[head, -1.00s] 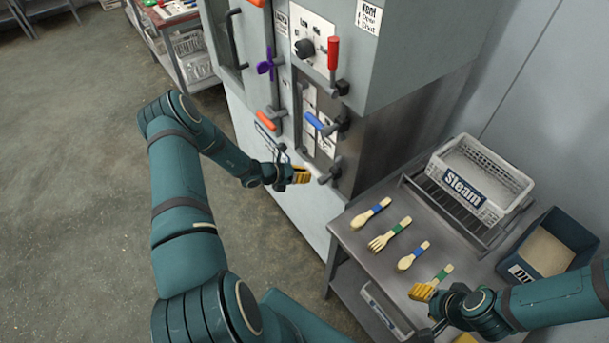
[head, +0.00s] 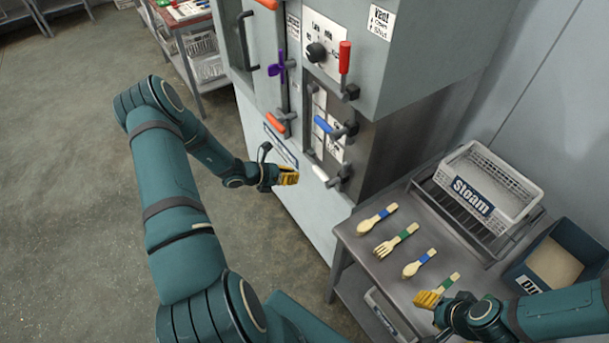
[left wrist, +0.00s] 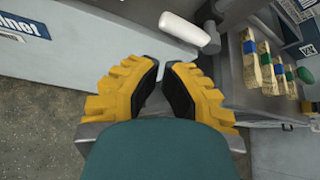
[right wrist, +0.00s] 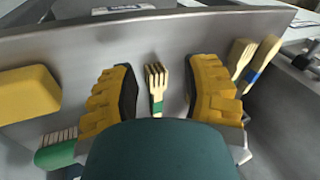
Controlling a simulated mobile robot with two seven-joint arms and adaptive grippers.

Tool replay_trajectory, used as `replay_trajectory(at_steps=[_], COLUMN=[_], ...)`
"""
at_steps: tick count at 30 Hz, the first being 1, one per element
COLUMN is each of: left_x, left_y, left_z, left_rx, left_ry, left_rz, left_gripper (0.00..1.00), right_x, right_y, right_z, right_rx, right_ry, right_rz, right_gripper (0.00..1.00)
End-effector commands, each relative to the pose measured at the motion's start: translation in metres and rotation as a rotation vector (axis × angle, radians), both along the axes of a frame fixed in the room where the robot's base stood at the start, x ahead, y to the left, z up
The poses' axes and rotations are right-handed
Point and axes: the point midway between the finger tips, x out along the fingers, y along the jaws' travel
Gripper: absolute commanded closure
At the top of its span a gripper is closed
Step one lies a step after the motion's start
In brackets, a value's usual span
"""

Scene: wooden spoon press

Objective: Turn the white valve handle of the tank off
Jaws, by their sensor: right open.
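The white valve handle (head: 320,173) sits low on the tank's front (head: 300,200), on a dark grey valve stem. It points to the left and slightly up in the head view. In the left wrist view the white handle (left wrist: 183,28) lies beyond the fingertips, slightly right. My left gripper (head: 289,176) is left of the handle, apart from it. Its yellow fingers (left wrist: 163,75) are nearly together with nothing between them. My right gripper (head: 430,299) is open above the steel table; a wooden fork (right wrist: 156,85) shows between its fingers (right wrist: 158,85) but is not held.
Blue (head: 323,124), red (head: 345,57) and orange (head: 274,122) handles stick out above the white one. Open floor lies left of the tank.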

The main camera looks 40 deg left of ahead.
Motion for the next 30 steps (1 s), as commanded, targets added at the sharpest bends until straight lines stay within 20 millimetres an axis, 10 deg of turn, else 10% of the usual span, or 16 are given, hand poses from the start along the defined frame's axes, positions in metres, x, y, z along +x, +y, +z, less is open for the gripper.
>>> replay_trajectory(at_steps=[9, 30], left_x=[-0.03, -0.033], left_y=[0.018, 0.019], left_z=[0.017, 0.017], left_rx=[0.0, -0.001], left_ry=[0.004, 0.007], left_rz=[0.0, -0.001], left_gripper=[1.0, 1.0], right_x=[0.0, 0.0], right_y=[0.0, 0.0], right_z=[0.0, 0.0], right_rx=[0.0, 0.0], right_ry=[0.0, 0.0], right_rz=[0.0, 0.0], right_gripper=[0.53, 0.53])
